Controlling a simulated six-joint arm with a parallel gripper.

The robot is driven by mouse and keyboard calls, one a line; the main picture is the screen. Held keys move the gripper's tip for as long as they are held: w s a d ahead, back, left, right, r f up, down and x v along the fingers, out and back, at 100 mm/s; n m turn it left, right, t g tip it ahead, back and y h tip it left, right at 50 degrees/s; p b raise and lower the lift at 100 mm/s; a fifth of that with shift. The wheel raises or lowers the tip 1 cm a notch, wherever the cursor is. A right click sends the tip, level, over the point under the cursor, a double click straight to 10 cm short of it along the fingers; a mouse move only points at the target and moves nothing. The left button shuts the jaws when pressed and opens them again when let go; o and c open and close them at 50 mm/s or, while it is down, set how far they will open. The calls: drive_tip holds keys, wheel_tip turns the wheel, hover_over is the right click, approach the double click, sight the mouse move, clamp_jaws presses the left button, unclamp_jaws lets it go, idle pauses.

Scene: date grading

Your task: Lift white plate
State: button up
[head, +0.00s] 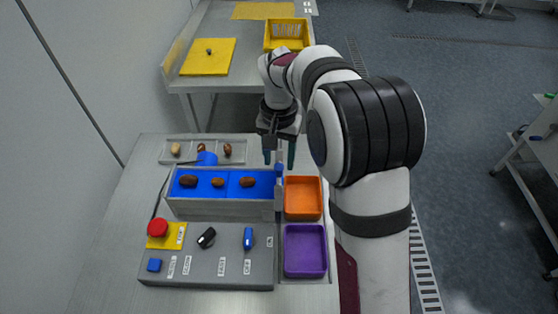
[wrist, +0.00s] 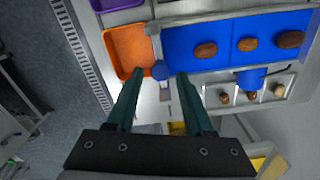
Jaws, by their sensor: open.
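A pale grey-white upright plate (head: 278,194) stands at the right end of the blue belt (head: 203,181), beside the orange bin (head: 303,198). A blue knob (head: 279,168) sits at its top. In the wrist view the plate (wrist: 154,40) appears as a narrow strip between bin and belt, with the knob (wrist: 160,71) at its near end. No other clearly white plate shows. My gripper (head: 280,160) is open and empty above this end of the belt. In the wrist view its dark green fingertips (wrist: 160,76) lie either side of the knob; contact cannot be told.
Several brown dates lie on the belt and in a grey tray (head: 236,160) behind it. A purple bin (head: 305,251) and a control box (head: 207,268) with a red button (head: 158,228) are in front. A yellow crate (head: 287,34) stands on the back table.

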sight(279, 176)
drive_tip(key=shift+f, duration=1.2)
clamp_jaws()
idle(0.5)
